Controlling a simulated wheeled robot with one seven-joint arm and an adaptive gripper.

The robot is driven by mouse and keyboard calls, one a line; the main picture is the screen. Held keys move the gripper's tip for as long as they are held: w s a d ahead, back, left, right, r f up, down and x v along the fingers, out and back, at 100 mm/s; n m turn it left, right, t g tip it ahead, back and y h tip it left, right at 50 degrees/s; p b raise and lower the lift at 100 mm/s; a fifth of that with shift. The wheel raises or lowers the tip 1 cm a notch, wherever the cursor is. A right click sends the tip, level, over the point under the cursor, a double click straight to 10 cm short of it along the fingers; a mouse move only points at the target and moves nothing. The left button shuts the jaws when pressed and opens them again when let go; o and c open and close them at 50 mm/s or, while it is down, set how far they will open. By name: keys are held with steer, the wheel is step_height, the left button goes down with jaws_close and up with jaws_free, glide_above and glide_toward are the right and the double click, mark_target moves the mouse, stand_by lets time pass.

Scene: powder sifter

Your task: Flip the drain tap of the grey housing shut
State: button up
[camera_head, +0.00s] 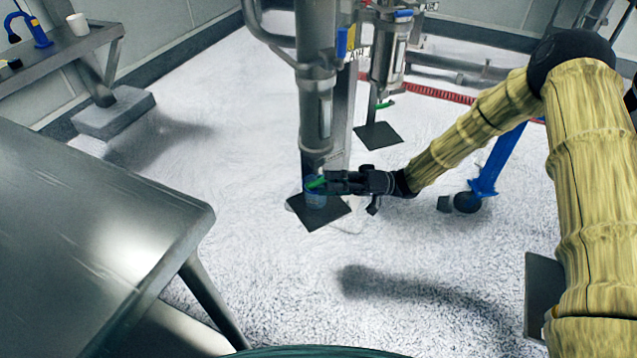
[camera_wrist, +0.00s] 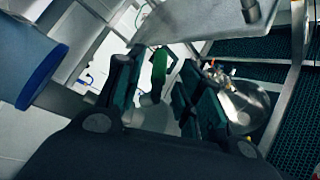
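The grey housing (camera_head: 314,105) stands upright near the middle of the head view. Its green drain tap handle (camera_head: 316,183) sticks out low on it, right at my fingertips. My gripper (camera_head: 330,181) reaches in from the right at the tap's height. In the wrist view my gripper (camera_wrist: 157,88) is open, with one finger on each side of the green tap handle (camera_wrist: 159,66). A gap shows between the handle and the fingers, though I cannot tell whether either finger touches it.
A blue translucent cup (camera_head: 315,198) sits below the tap. A second grey unit (camera_head: 388,60) with its own green tap (camera_head: 385,104) stands behind to the right. A steel table (camera_head: 90,215) fills the left front. A blue-legged stand (camera_head: 497,160) is at right. Floor in front is clear.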

steer(key=v, duration=0.7)
steer(key=shift+d, duration=0.35)
steer(key=shift+w+f, duration=0.1)
